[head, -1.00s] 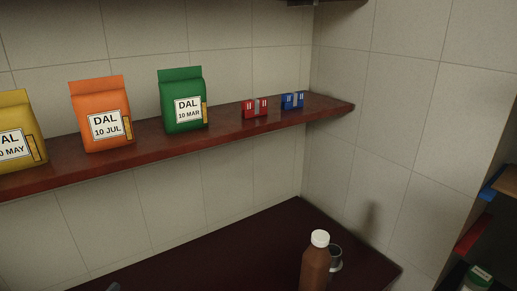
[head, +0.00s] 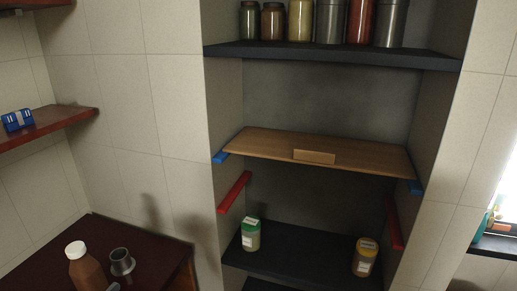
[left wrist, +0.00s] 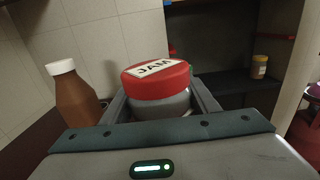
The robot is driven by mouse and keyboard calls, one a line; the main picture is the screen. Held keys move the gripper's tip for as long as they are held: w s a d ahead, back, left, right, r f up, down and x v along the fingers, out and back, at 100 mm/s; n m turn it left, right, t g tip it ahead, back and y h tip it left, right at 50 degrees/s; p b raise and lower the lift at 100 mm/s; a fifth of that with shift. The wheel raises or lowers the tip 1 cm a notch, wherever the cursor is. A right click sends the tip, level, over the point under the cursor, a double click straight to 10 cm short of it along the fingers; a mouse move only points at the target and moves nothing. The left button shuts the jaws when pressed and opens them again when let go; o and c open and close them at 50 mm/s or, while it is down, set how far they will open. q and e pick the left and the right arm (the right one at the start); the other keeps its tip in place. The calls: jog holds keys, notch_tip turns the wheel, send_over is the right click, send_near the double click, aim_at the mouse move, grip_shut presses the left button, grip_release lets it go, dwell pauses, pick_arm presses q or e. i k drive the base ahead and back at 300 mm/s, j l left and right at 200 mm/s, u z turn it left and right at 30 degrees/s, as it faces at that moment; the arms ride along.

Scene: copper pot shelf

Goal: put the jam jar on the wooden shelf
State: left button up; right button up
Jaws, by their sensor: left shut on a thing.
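The jam jar (left wrist: 160,88) has a red lid with a white JAM label and a pale body. My left gripper (left wrist: 162,98) is shut on it, with a finger on either side, in the left wrist view. The jar's lower part is hidden by the gripper, and the jar is not visible in the head view. The wooden shelf (head: 350,149) is a light brown board with a small block on its front edge. It lies in the alcove on blue brackets (head: 220,157), and its top is empty. My right gripper is not in view.
A dark shelf above holds several jars and canisters (head: 331,22). Red brackets (head: 234,193) are below the board. A brown bottle (head: 85,268) and metal cup (head: 122,262) stand on the dark counter.

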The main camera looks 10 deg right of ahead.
aim_at(363, 154)
jog(key=l+z, duration=0.35)
jog(key=l, duration=1.15)
